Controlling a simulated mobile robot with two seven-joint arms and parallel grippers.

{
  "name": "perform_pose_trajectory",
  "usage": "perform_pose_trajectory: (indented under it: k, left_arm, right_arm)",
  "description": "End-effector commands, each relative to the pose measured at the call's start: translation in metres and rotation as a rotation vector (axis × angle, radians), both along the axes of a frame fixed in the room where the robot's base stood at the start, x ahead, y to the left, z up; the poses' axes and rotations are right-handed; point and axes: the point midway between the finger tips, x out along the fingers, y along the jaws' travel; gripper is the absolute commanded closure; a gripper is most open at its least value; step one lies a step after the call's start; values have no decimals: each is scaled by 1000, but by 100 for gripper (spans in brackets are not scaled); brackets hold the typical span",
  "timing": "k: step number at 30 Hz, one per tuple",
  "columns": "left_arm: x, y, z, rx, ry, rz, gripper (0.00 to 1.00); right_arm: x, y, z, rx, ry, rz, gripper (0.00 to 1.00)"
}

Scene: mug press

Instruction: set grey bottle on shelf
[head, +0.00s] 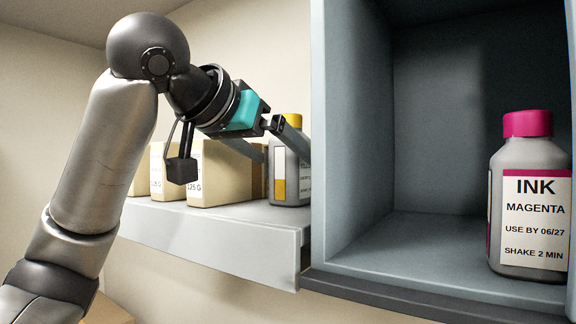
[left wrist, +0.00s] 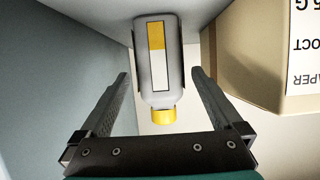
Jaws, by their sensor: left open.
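A grey bottle with a yellow cap (head: 292,180) stands upright on the pale shelf (head: 215,232), close to the cabinet's left wall. It carries a yellow and white label. My left gripper (head: 284,154) is open, with its fingers reaching to either side of this bottle. In the left wrist view the yellow-capped bottle (left wrist: 165,85) appears upside down between the two spread fingers, with gaps beside it. A second grey bottle, with a magenta cap and an "INK MAGENTA" label (head: 530,205), stands upright inside the blue-grey cabinet at right. My right gripper is out of view.
Tan boxes (head: 222,175) stand on the pale shelf left of the yellow-capped bottle; one box (left wrist: 262,50) is near the gripper in the left wrist view. The blue-grey cabinet (head: 345,120) has bare floor left of the magenta-capped bottle. Its side wall separates the two bottles.

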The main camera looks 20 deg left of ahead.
Motion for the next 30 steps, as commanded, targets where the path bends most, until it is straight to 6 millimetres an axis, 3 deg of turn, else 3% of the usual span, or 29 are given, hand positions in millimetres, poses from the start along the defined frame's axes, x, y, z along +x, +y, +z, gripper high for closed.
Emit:
perform_pose_trajectory:
  k: [6,12,30]
  left_arm:
    - [-46,7,19,-1,-6,0,0]
    - [-68,10,29,-1,-3,1,0]
    - [-75,11,31,0,0,1,0]
  right_arm:
    - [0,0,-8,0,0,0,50]
    - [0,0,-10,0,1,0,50]
    - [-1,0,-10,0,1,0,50]
